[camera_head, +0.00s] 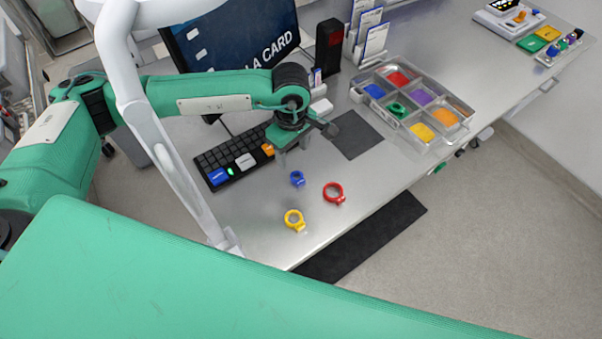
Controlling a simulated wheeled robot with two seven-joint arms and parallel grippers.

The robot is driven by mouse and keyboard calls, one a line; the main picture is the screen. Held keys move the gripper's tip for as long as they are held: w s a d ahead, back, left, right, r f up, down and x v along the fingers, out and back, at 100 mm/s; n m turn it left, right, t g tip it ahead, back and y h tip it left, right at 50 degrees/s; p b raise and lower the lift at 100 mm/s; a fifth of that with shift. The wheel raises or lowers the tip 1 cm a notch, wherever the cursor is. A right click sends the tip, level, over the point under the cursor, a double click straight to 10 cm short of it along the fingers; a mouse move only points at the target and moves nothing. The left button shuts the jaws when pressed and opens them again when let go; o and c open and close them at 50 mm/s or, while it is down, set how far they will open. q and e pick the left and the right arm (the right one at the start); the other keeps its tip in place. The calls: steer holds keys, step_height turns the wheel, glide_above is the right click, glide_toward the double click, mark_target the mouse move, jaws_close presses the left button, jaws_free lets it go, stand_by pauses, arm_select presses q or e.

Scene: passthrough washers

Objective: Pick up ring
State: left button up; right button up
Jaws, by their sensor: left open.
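Three rings lie on the grey metal table (262,238). A blue ring (297,173) is the smallest and farthest back. A red ring (333,187) lies to its right, and a yellow ring (288,214) lies nearest the front edge. My left gripper (293,155) hangs above the table, behind the blue ring and beside the keyboard. It is open, with nothing seen between its fingers. It is apart from the rings in the picture; its exact height is hard to tell. My right gripper is not in view.
A black keyboard (213,160) lies left of my left gripper, with a monitor (235,35) behind. A dark mat (355,136) lies to its right. A compartment tray (443,105) with coloured pieces stands farther right. A white post (175,165) crosses at left.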

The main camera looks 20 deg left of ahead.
mark_target(296, 172)
arm_select(q)
step_height(296, 172, down, 4)
steer(key=shift+r+p, duration=0.1)
steer(key=shift+p, duration=0.4)
steer(key=shift+w+d+f, duration=0.1)
steer(key=shift+f, duration=0.1)
steer(key=f+p, duration=0.3)
steer(key=f, duration=0.1)
steer(key=shift+d, duration=0.35)
steer(key=shift+f, duration=0.65)
steer(key=c, duration=1)
steer(key=shift+c, duration=0.3)
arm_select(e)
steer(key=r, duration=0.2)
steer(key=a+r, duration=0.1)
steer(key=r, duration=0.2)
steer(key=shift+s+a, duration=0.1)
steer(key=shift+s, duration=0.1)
arm_select(q)
steer(key=shift+r, duration=0.1)
